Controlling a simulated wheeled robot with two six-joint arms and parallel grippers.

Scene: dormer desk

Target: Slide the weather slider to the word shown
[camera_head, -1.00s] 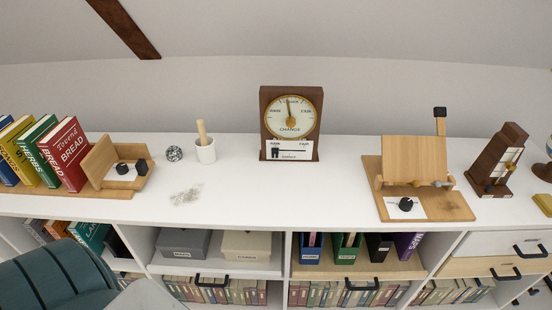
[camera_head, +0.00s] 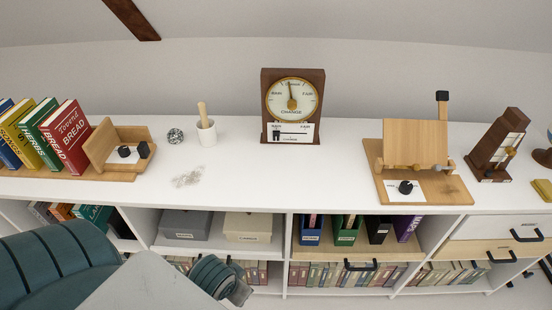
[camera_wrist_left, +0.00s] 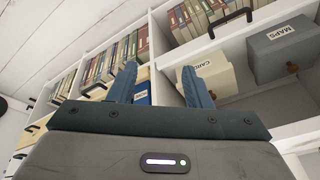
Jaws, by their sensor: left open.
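The weather dial (camera_head: 291,99) is a round face in a dark wooden case (camera_head: 318,76), standing upright at the back of the white shelf top. Its needle points up, slightly left; the word at the top is too small to read surely. Below is a white slider plate (camera_head: 300,139) with a dark horizontal slot. The black slider knob (camera_head: 276,132) sits at the slot's left end. In the left wrist view my left gripper (camera_wrist_left: 160,86) is open and empty, with shelves beyond. Its fingertips cannot be made out in the head view. My right gripper is not in view.
A mortar (camera_head: 206,132) and a patterned ball (camera_head: 175,136) stand left of the dial. Books (camera_head: 66,134) stand farther left. A wooden stand (camera_head: 416,145) is at the right. The white top (camera_head: 285,180) in front of the dial is clear.

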